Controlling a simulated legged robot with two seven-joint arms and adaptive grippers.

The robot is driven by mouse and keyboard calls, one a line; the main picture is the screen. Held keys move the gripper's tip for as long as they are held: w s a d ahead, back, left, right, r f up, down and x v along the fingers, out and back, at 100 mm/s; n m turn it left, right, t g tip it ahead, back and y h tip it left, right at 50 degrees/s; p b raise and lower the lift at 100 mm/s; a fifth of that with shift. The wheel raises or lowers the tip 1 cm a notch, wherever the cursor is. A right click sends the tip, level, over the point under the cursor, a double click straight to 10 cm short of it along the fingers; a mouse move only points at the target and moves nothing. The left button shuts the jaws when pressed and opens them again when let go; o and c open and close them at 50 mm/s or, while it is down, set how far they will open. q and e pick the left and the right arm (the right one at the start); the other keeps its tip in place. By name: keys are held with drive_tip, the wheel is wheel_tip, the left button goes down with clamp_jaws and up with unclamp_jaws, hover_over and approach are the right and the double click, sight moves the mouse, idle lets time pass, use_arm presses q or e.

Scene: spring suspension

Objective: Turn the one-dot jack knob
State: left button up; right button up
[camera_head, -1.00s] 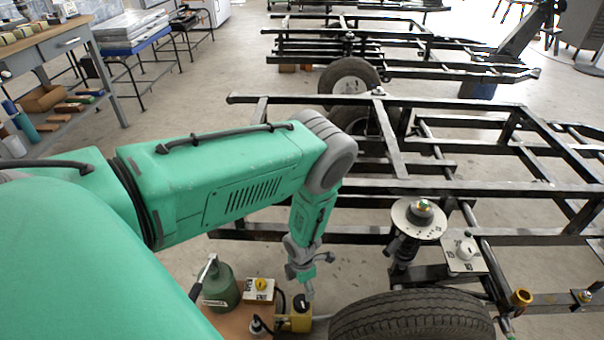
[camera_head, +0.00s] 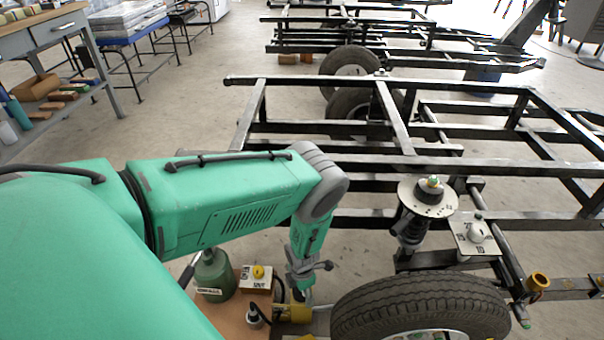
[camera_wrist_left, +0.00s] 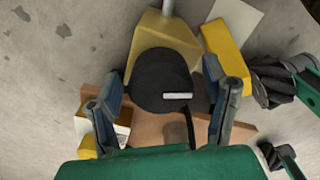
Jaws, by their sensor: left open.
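A round black knob (camera_wrist_left: 160,85) with a short white bar mark on top shows in the left wrist view, in front of a yellow jack body (camera_wrist_left: 165,38). I cannot make out a dot on it. My left gripper (camera_wrist_left: 170,98) is open, with one finger on each side of the knob and gaps to it. In the head view my left gripper (camera_head: 299,291) points down over the yellow jack (camera_head: 295,313) beside the tire. It hides most of the knob there. My right gripper is not in view.
A box with a yellow knob (camera_head: 258,271) and a green bottle (camera_head: 214,275) stand left of the gripper on a wooden board. The tire (camera_head: 420,306) is close on the right. A plate with a white knob (camera_head: 478,233) sits on the black frame (camera_head: 330,165).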

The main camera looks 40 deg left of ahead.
use_arm(q)
drive_tip(key=c, duration=1.2)
drive_tip(key=shift+o, duration=0.2)
drive_tip(key=shift+m, duration=0.3)
drive_tip(key=m+p, duration=0.3)
drive_tip(key=shift+r, duration=0.1)
drive_tip(key=m+p, duration=0.2)
drive_tip(key=m, duration=0.3)
drive_tip(key=shift+m, duration=0.3)
drive_tip(key=o, duration=1.2)
drive_tip(key=shift+c, duration=0.2)
